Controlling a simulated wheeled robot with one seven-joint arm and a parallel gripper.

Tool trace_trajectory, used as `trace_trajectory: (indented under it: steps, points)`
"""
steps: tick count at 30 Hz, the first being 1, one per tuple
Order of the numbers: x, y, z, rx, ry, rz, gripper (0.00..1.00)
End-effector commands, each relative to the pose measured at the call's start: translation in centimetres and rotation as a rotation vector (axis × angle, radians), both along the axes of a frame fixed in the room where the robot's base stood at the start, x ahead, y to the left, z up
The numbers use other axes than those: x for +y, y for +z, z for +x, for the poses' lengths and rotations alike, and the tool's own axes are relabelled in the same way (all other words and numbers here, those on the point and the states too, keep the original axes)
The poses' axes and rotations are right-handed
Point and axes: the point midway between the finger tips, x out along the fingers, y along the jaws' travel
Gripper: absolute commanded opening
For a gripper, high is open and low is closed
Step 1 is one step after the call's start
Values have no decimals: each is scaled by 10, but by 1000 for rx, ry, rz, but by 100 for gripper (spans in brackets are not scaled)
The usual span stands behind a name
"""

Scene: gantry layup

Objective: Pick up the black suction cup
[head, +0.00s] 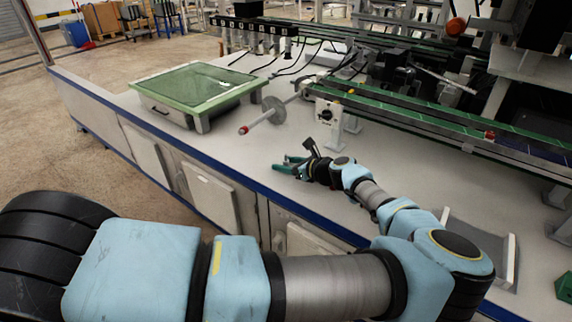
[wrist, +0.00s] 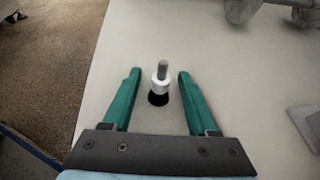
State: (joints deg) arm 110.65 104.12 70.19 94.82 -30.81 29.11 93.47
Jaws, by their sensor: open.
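The black suction cup (wrist: 158,98) stands on the pale worktop (wrist: 240,85) in the wrist view, with a white collar and a grey metal stem on top. My gripper (wrist: 157,74) is open, with one green finger to the left and one to the right of the cup. A gap shows on both sides, so the fingers do not appear to touch it. In the head view my gripper (head: 283,168) is low over the worktop near its front edge. The suction cup cannot be made out there.
A green-topped light table (head: 195,86) stands at the back left. A metal rod with a disc (head: 273,109) and red tip lies behind my gripper. A green conveyor rail (head: 440,125) runs along the back right. The blue worktop edge is close in front; bare worktop surrounds my gripper.

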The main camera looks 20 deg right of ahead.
Motion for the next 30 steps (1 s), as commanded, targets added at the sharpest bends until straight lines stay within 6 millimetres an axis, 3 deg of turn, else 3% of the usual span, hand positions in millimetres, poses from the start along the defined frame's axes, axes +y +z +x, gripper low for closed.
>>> trace_trajectory:
  steps: [7,22,30]
  points:
    - [0,-1,1,0,-1,1,57]
    - [0,0,1,0,-1,0,1]
    - [0,0,1,0,-1,0,0]
